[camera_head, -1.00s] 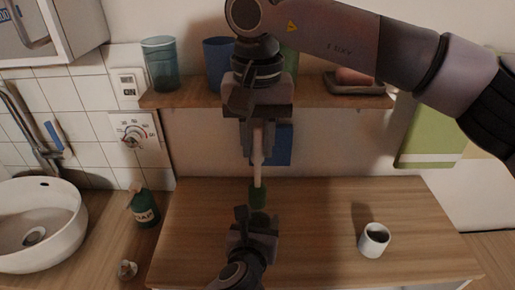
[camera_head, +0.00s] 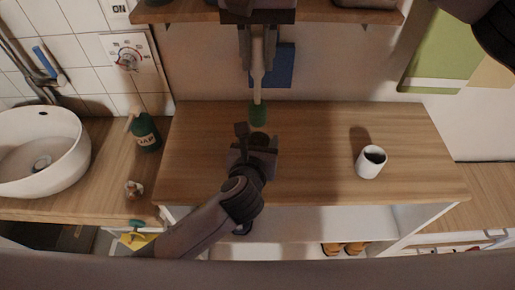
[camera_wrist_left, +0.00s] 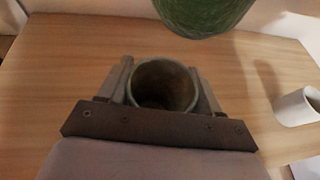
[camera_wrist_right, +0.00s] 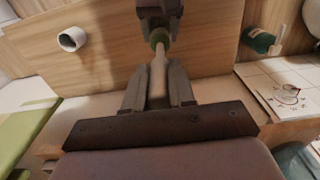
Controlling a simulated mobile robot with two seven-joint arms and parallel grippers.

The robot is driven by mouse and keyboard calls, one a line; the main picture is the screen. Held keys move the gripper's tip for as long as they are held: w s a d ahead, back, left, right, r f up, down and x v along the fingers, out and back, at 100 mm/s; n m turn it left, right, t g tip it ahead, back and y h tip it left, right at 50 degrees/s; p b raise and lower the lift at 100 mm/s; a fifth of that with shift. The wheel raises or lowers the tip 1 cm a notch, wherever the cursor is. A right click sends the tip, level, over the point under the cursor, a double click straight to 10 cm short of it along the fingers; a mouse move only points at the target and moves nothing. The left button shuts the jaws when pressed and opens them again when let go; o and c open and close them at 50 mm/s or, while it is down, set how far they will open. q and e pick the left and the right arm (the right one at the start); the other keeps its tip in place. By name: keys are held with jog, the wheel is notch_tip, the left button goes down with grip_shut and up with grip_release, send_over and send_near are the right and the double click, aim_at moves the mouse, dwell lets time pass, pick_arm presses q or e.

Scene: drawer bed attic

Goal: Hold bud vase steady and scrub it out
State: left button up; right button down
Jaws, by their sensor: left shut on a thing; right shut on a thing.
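My left gripper (camera_head: 258,150) is shut around the bud vase (camera_head: 263,139), low over the wooden counter. The vase is upright; its round, dark opening shows in the left wrist view (camera_wrist_left: 163,84). My right gripper (camera_head: 258,58) is shut on the pale handle of a brush (camera_head: 257,75), pointing down. The brush's green head (camera_head: 258,116) is above the vase mouth, apart from it. In the left wrist view the green head (camera_wrist_left: 205,14) hangs beyond the rim. In the right wrist view the handle (camera_wrist_right: 158,72) is between my right fingers. The vase's lower body is hidden.
A white cup (camera_head: 371,161) stands on the counter (camera_head: 320,140) to the right. A green soap bottle (camera_head: 145,132) and a white basin (camera_head: 42,155) are at the left. A shelf (camera_head: 330,17) overhangs the back near my right gripper. The counter between vase and cup is clear.

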aim_at(258, 106)
jog(key=shift+f, duration=0.3)
dwell(0.4)
jog(key=shift+f, duration=5.45)
jog(key=shift+s, duration=0.15)
